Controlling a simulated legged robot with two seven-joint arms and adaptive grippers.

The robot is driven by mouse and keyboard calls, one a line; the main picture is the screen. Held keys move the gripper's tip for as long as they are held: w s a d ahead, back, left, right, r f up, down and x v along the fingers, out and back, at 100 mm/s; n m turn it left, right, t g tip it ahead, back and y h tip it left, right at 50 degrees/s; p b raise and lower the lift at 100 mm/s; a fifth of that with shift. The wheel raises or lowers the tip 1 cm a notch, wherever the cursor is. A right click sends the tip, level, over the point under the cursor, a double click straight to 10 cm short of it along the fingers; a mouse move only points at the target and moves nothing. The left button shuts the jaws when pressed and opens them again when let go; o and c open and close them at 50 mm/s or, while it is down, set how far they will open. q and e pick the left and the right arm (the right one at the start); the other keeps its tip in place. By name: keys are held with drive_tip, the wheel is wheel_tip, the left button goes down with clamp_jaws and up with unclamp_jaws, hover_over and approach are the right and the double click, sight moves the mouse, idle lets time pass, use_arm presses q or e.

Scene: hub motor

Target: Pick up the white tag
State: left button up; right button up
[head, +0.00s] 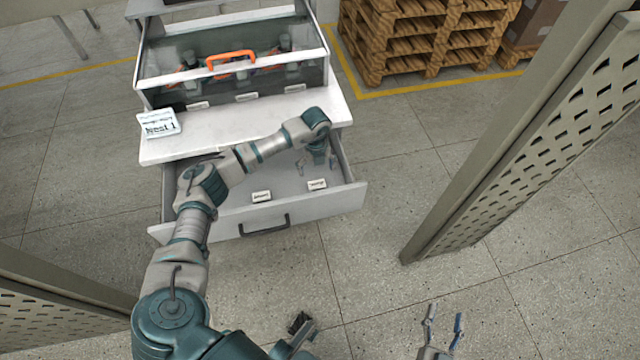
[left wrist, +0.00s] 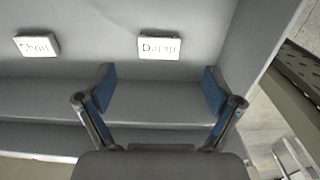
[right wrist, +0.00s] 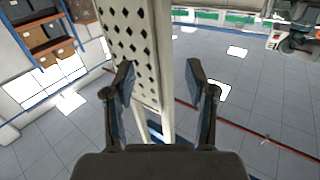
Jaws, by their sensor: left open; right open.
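Two small white tags with dark print lie in the open drawer in the head view, a left tag (head: 261,196) and a right tag (head: 317,184). In the left wrist view they show as a left tag (left wrist: 37,45) and a right tag (left wrist: 158,47), the latter lined up between the fingers. My left gripper (head: 320,163) reaches over the drawer's right part; its fingers (left wrist: 158,92) are open and empty, apart from both tags. My right gripper (head: 444,314) is open and empty over the floor, away from the drawer; it also shows in the right wrist view (right wrist: 160,82).
The drawer (head: 335,205) is pulled out under a white worktop (head: 220,130). On top stand a clear-fronted case (head: 165,68) with an orange handle (head: 230,54) and a white printed sign (head: 160,124). A perforated metal post (head: 520,150) stands right; pallets (head: 425,40) are behind.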

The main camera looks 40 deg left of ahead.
sight(317, 184)
use_arm(q)
drive_tip(key=shift+f, duration=1.25)
drive_tip(key=f, duration=0.1)
drive_tip(key=f+b, duration=0.1)
drive_tip(key=f, duration=0.1)
drive_tip(key=f+b, duration=0.1)
drive_tip(key=shift+s+d+f, duration=0.25)
drive_tip(key=shift+s, duration=0.05)
drive_tip(key=shift+f, duration=0.2)
drive_tip(key=c, duration=1)
use_arm(e)
wheel_tip(317, 184, up, 6)
drive_tip(key=s+t, duration=0.1)
drive_tip(key=t, duration=0.4)
drive_tip(key=shift+y, duration=0.4)
